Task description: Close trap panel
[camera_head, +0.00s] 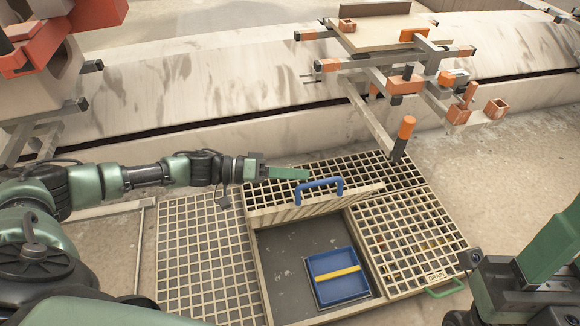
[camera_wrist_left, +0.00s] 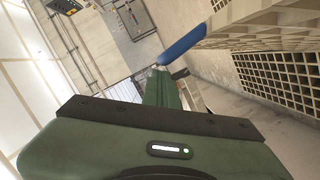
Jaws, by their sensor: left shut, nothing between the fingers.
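The trap panel (camera_head: 315,208) is a slatted beige panel with a blue handle (camera_head: 319,183) along its top edge. It stands raised at the far side of an open pit, seen nearly edge-on. My left gripper (camera_head: 303,174) is shut and empty, its green fingers just left of and behind the blue handle. In the left wrist view the green fingers (camera_wrist_left: 162,88) point toward the blue handle (camera_wrist_left: 184,43) and appear close to it. Whether they touch it I cannot tell. My right gripper (camera_head: 478,280) shows only in part at the lower right.
The open pit (camera_head: 285,265) holds a blue tray (camera_head: 337,277) with a yellow bar. Grated floor panels (camera_head: 200,255) lie left, right and behind; the right one (camera_head: 405,235) has a green handle (camera_head: 445,289). A rack with orange-tipped arms (camera_head: 405,130) overhangs behind.

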